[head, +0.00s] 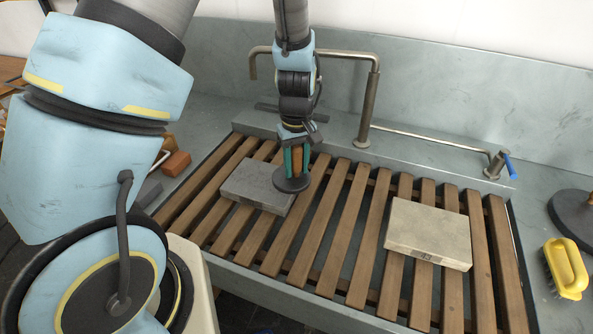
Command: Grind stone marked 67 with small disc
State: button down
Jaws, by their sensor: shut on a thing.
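My gripper (296,161) is shut on the upright wooden handle of a small dark disc (292,184). The disc is at the right side of a dark grey stone (250,184) and overlaps its edge in the picture. I cannot tell if disc and stone touch. The grey stone lies flat on the left part of the slatted wooden rack. A paler beige stone (428,232) lies flat on the right part.
The wooden rack (341,228) sits in a grey sink. A metal tap (368,105) stands behind it, and a blue-handled valve (500,163) is at the back right. A yellow brush (566,268) and a larger dark disc (573,212) are at right. Reddish blocks (176,163) lie at left.

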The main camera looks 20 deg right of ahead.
aim_at(296, 155)
jog(key=shift+r, duration=0.25)
jog(key=shift+r, duration=1.4)
jog(key=shift+w, duration=0.1)
